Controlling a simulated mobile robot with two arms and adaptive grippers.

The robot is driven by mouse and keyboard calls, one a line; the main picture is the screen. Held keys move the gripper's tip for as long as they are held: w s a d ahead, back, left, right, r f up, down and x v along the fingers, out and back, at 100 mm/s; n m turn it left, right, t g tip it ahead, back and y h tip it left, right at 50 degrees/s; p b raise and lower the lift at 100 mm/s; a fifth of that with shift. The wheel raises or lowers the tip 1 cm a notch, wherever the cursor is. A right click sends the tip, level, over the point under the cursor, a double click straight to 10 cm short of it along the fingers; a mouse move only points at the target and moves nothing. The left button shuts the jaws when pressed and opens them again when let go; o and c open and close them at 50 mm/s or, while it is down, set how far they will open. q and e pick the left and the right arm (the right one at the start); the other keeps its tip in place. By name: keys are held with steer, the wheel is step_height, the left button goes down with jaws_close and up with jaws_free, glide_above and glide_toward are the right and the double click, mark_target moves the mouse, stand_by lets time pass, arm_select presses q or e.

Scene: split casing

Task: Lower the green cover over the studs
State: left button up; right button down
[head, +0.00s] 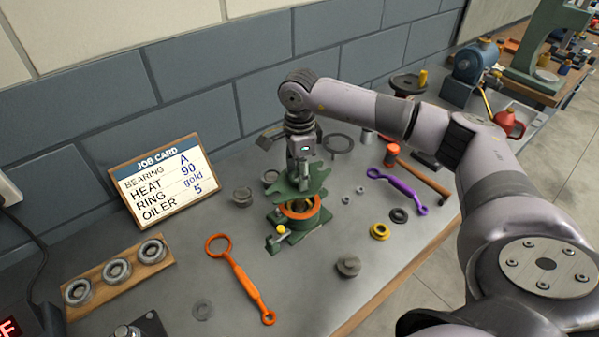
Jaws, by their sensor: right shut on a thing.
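My right gripper (302,172) comes in from the right and points down over the bench. It is shut on the green cover (314,188), a flat plate with lobes around its edge. The cover hangs above the green lower casing (288,238), which stands on the bench with an orange ring (301,213) at its top. The cover and gripper hide part of the casing's top, and I cannot make out the studs clearly. I cannot tell how wide the gap under the cover is. My left gripper is not in view.
A job card (162,175) leans at the back left, above a wooden rack of bearings (116,270). An orange wrench (241,279) lies front left; a purple wrench (399,189) and hammer (425,180) lie right. A yellow ring (380,231) and several loose rings and nuts lie nearby.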

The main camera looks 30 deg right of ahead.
stand_by(0.5)
steer(key=shift+f+b, duration=2.8)
steer(key=shift+f, duration=0.55)
steer(key=shift+f, duration=0.1)
steer(key=c, duration=1)
jaws_free()
steer(key=shift+o, duration=0.9)
steer(key=shift+s+f, duration=0.1)
steer(key=shift+f, duration=0.05)
step_height(320, 180, up, 11)
steer(key=p, duration=0.5)
steer(key=shift+f+p, duration=0.2)
steer(key=shift+p, duration=0.2)
